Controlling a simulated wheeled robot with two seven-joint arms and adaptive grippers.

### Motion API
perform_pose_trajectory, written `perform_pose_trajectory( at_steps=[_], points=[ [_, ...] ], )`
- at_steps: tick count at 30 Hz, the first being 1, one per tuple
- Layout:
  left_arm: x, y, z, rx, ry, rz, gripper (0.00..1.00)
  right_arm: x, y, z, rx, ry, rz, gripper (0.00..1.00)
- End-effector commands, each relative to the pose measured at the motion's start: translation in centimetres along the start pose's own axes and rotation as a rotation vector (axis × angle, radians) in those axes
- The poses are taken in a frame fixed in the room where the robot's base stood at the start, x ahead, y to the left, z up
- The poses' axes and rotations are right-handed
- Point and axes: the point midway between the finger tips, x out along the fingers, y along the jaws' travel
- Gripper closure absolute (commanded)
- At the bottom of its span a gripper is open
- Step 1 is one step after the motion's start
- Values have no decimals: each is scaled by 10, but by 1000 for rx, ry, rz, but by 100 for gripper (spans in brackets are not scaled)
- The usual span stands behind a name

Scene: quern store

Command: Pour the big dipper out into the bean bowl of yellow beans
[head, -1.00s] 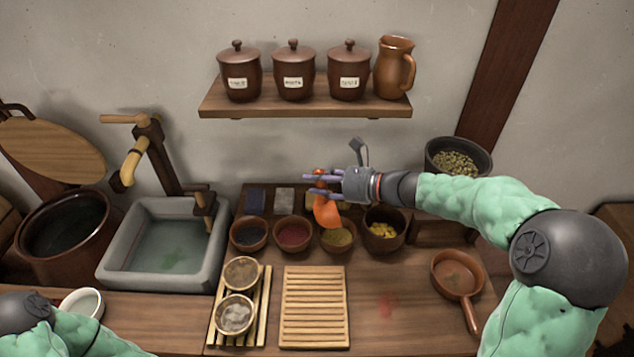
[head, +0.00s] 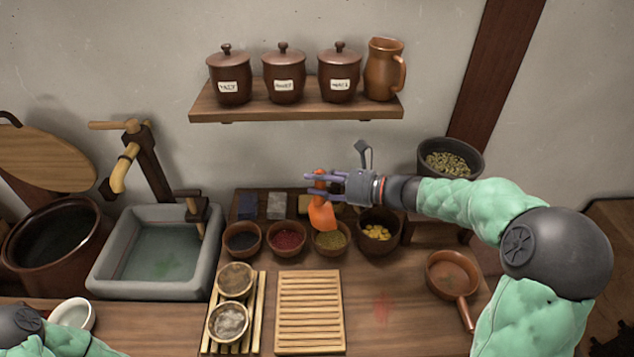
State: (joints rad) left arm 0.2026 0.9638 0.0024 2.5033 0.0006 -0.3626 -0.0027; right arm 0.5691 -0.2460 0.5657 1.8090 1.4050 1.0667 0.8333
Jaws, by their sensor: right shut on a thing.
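My right gripper (head: 322,189) is shut on the upright handle of an orange dipper (head: 322,216). The dipper's head hangs down in front of the back row, over or just behind the bowl of green grains (head: 330,240). What the dipper holds cannot be seen. The bean bowl (head: 377,243), dark brown with yellow beans (head: 377,232) inside, stands just right of the green bowl. The dipper is to the left of it and apart from it. My left gripper is out of the picture.
Bowls of red (head: 287,240) and dark (head: 242,240) contents stand further left. A slatted board (head: 310,312) lies in front, beside a rack with two cups (head: 229,322). A brown pan (head: 452,274) sits at right. A shelf (head: 295,108) with jars hangs above.

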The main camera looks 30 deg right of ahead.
Motion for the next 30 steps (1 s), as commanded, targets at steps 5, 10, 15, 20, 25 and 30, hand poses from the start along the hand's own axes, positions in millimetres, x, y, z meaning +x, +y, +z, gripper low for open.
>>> perform_pose_trajectory(
  at_steps=[5,10,15,20,25,30],
  points=[
    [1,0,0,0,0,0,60,-3,-2,1,11,-19,1,100],
    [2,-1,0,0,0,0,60,-6,-4,1,22,-37,3,100],
    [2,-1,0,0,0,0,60,-9,-6,2,34,-53,4,100],
    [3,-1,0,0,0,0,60,-11,-7,2,45,-69,7,100],
    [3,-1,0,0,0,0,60,-14,-9,2,56,-86,9,100],
    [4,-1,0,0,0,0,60,-17,-11,3,68,-104,9,100]
  ],
)
